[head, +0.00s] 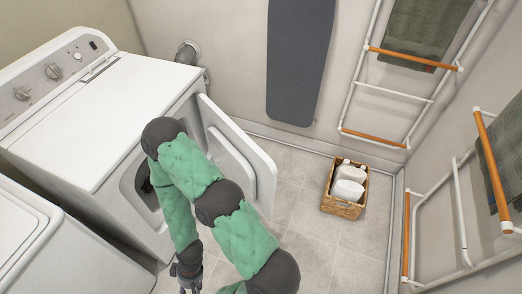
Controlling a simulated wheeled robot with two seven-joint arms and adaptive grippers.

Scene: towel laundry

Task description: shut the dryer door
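The white dryer (125,105) stands at the left with its control panel at the back. Its door (262,168) is open and swung out to the right, away from the front. Part of the round opening (129,190) shows dark behind my arm. My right gripper is not seen.
A second white appliance (40,250) stands at the lower left. A wicker basket with white bottles (345,207) sits on the tiled floor to the right. A grey ironing board (300,60) and towel racks (387,92) line the walls. Floor between door and basket is clear.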

